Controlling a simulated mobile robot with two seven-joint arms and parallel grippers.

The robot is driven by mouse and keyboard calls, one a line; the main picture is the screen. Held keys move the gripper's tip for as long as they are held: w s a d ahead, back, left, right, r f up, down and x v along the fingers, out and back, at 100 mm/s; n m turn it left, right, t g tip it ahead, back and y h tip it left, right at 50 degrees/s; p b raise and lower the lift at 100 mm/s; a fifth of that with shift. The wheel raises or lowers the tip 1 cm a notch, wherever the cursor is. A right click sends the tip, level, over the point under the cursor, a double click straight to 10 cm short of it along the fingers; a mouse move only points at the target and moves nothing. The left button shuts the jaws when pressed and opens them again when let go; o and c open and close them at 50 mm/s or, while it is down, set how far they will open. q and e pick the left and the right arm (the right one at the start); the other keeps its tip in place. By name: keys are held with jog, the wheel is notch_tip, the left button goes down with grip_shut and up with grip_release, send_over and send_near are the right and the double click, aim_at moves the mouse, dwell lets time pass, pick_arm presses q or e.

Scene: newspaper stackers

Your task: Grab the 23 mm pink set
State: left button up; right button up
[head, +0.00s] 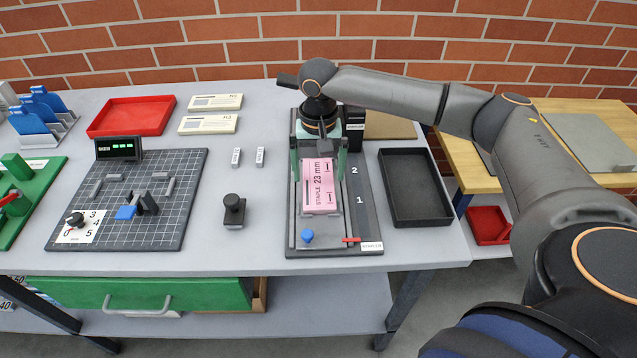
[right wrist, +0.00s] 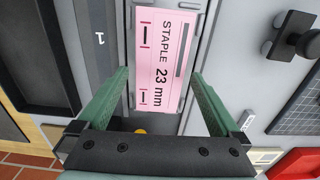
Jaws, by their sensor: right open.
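The pink set (head: 320,194) is a flat pink block marked "STAPLE 23 mm". It lies in the channel of the grey stapler (head: 364,215). In the right wrist view the pink set (right wrist: 158,50) runs lengthwise between the two fingers. My right gripper (head: 319,160) is above its far end, with one green finger on either side. In the right wrist view the right gripper (right wrist: 160,95) is open, with gaps visible between the fingers and the set. The gripper body hides the set's far end. My left gripper is not in view.
A black tray (head: 446,218) stands right of the stapler. A dark knob (head: 233,210) and two small grey blocks stand to its left. A gridded board (head: 180,215) and a red tray (head: 130,103) are farther left. A brick wall closes the back.

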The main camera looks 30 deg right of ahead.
notch_tip(320, 180, down, 2)
jog(key=shift+f, duration=0.1)
jog(key=c, duration=1.4)
jog(key=shift+r, duration=0.2)
